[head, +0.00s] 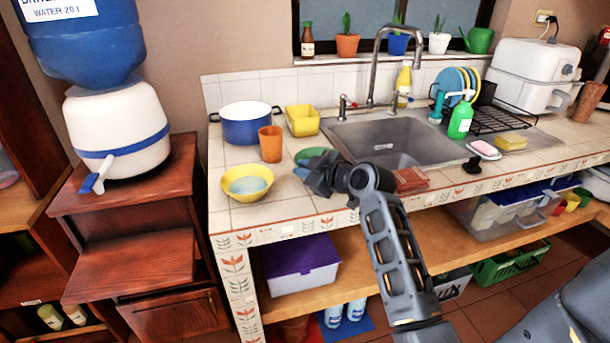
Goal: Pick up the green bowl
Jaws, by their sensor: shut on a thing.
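The green bowl (309,154) is on the tiled counter, left of the sink and near the counter's front part. Only its far rim and part of its inside show; my gripper and wrist cover the rest. My gripper (308,176) is at the bowl's near side and is shut on it, though the fingertips are hard to make out. I cannot tell whether the bowl touches the counter or is slightly raised.
A yellow bowl (232,188) with a blue one inside stands close on the left. An orange cup (270,143), a blue pot (246,128) and a yellow square container (302,120) stand behind. The sink (400,140) is at right, with a reddish cloth (411,181) in front.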

